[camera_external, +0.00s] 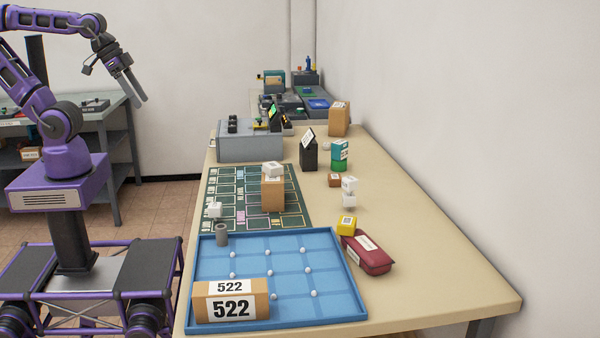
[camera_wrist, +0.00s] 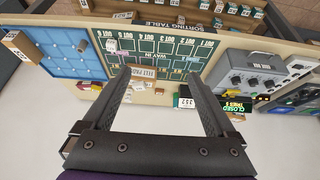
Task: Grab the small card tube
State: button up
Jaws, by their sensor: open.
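My gripper (camera_external: 140,96) is raised above the floor to the left of the table, apart from the tube. In the wrist view my gripper (camera_wrist: 160,76) has its fingers spread wide with nothing between them.
A parcel marked 522 (camera_external: 231,300) lies at the tray's front left, with several small white balls near it. A dark green mat (camera_external: 222,190), a grey machine (camera_external: 250,147) and a maroon box (camera_external: 368,253) are also on the table.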

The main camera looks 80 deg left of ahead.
jog(key=c, duration=0.6)
